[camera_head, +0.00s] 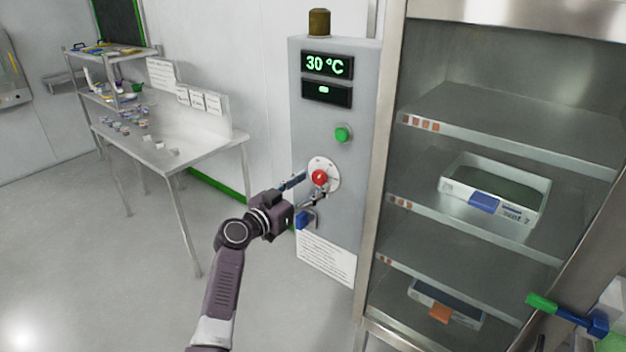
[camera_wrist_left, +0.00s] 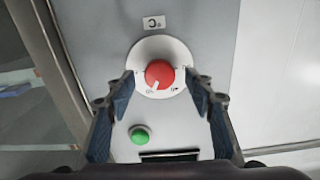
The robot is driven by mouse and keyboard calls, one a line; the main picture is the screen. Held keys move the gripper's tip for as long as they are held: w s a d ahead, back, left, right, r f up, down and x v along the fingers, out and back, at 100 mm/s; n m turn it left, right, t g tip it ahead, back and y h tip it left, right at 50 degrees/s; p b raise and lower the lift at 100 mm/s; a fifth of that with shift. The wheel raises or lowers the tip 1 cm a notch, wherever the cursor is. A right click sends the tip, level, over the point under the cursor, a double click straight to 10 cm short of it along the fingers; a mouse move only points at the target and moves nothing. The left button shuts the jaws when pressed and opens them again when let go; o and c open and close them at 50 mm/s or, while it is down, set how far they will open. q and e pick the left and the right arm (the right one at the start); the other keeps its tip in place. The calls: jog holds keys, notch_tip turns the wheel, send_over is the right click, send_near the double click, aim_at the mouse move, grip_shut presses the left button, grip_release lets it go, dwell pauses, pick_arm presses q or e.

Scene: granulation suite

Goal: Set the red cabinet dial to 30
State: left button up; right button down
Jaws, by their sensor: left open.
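The red dial (camera_head: 320,177) sits on a round white plate on the front of the grey control cabinet (camera_head: 348,215). The cabinet's upper display (camera_head: 327,65) reads 30 °C. My left gripper (camera_head: 312,186) is open in front of the dial. In the left wrist view, the red dial (camera_wrist_left: 159,74) lies between the spread fingers of my left gripper (camera_wrist_left: 160,88), with a gap on both sides. That view is upside down, and a white pointer mark shows on the dial's rim. The small scale print is too blurred to read. My right gripper is not in view.
A steel shelf cabinet (camera_head: 480,130) with a white tray (camera_head: 495,190) stands close on the right. A table (camera_head: 175,150) stands at the left; the floor before it is clear.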

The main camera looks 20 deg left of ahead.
pick_arm(q)
jog(key=shift+w+d, duration=0.2)
jog(key=shift+w, duration=0.4)
jog(key=shift+c, duration=0.3)
jog(key=c, duration=1.1)
